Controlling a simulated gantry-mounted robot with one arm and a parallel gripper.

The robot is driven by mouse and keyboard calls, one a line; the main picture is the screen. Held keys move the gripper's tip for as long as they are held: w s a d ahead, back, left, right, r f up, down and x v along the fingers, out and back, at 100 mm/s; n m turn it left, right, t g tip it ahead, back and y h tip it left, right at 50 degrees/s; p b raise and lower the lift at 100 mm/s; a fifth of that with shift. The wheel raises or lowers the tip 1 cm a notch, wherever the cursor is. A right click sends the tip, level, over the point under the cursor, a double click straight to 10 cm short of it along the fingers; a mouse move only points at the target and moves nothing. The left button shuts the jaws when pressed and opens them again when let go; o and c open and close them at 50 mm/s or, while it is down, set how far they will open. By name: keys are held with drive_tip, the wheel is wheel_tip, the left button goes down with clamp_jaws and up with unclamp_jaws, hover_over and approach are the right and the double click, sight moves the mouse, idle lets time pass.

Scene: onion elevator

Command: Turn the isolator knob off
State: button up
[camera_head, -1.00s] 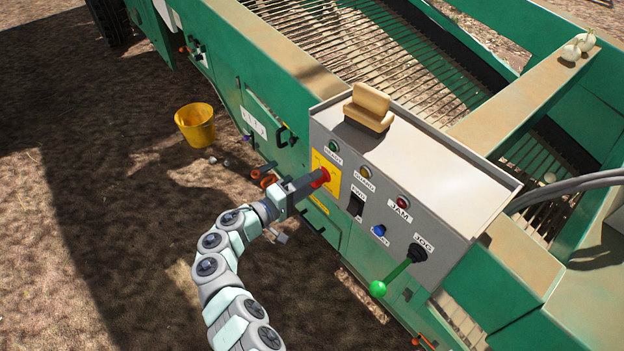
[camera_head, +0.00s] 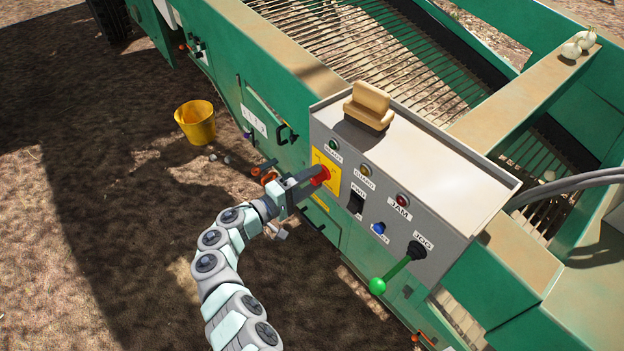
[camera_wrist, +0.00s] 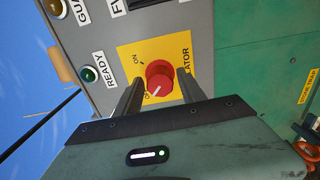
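The red isolator knob (camera_wrist: 159,76) sits on a yellow plate (camera_wrist: 127,62) on the grey control panel. In the wrist view, its white pointer mark points down-left toward a partly hidden label starting with "O"; the "ON" label is at its upper left. My gripper (camera_wrist: 160,88) is open, one finger on each side of the knob, with visible gaps between fingers and knob. In the head view, my gripper (camera_head: 312,184) is at the panel's left end, in front of the knob (camera_head: 321,173) and the yellow plate (camera_head: 331,177).
The panel also has a black switch (camera_head: 356,204), a blue button (camera_head: 379,228) and a green-tipped jog lever (camera_head: 378,285). A yellow bucket (camera_head: 195,123) stands on open ground at left.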

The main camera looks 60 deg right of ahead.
drive_tip(key=shift+o, duration=0.5)
drive_tip(key=shift+a, duration=0.15)
drive_tip(key=p+v, duration=0.1)
drive_tip(key=v, duration=0.9)
drive_tip(key=shift+a, duration=0.2)
drive_tip(key=shift+w, duration=0.2)
